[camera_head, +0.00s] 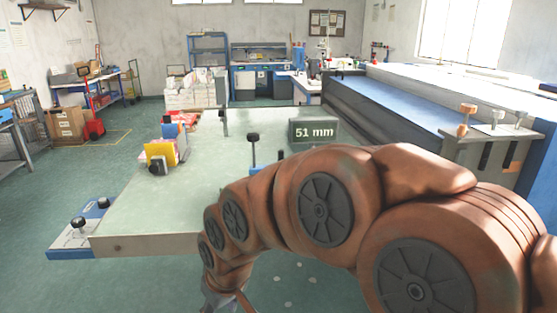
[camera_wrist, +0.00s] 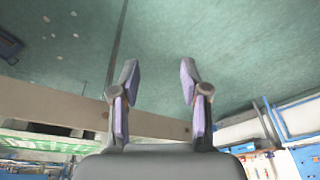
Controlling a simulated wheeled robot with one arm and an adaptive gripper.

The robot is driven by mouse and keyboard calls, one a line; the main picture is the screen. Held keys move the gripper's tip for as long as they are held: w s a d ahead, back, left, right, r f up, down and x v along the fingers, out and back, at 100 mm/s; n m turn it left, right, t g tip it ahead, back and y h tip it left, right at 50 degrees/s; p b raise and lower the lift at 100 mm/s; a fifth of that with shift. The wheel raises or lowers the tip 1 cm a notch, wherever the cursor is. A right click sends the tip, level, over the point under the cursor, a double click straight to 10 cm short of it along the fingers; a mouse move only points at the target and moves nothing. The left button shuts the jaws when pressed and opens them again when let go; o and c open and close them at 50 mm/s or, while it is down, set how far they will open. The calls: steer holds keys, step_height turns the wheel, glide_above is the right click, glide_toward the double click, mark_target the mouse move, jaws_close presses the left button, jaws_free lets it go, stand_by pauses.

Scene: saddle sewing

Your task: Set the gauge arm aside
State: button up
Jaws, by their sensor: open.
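In the head view part of my gripper (camera_head: 222,300) shows at the bottom edge, below the near edge of the pale table (camera_head: 140,215). A dark upright post with a black knob (camera_head: 253,138) stands on the table, partly hidden by my arm. A grey sign reading 51 mm (camera_head: 314,131) stands to its right. I cannot tell for certain which part is the gauge arm.
A yellow and red item (camera_head: 161,154) sits on the table's left part. A blue-edged plate with black knobs (camera_head: 80,228) is at the near left corner. A long blue-topped machine (camera_head: 400,105) stands at the right. Much of the tabletop's left half is bare.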

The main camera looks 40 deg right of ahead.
mark_target(282, 158)
steer(key=w+d+r+t+b, duration=0.1)
steer(key=w+d+t, duration=0.55)
steer(key=w, duration=0.65)
steer(key=w+d+r+m+t+h, duration=0.1)
steer(key=w+d+r, duration=0.1)
steer(key=d, duration=0.4)
steer(key=w+d+r+m+t+h+b, duration=0.1)
steer(key=w+d+r+t, duration=0.1)
steer(key=d, duration=0.4)
steer(key=w+d+r+m+t+h+b, duration=0.1)
steer(key=w+d+r, duration=0.1)
steer(key=d, duration=0.4)
steer(key=shift+w+d+r+h, duration=0.1)
steer(key=shift+r+h, duration=0.2)
steer(key=shift+h, duration=0.1)
steer(key=d+r+t+h, duration=0.1)
steer(key=d, duration=0.3)
steer(key=s+d+r+m+h, duration=0.1)
steer(key=d+r+h, duration=0.1)
steer(key=d, duration=0.2)
steer(key=d+r+m+t+h, duration=0.1)
steer(key=d+r, duration=0.1)
steer(key=d, duration=0.2)
steer(key=shift+s+r+t, duration=0.2)
steer(key=shift+s+t, duration=0.15)
steer(key=shift+p+x, duration=0.7)
steer(key=shift+x, duration=2.6)
steer(key=shift+f, duration=0.1)
steer(key=shift+c, duration=0.3)
jaws_close()
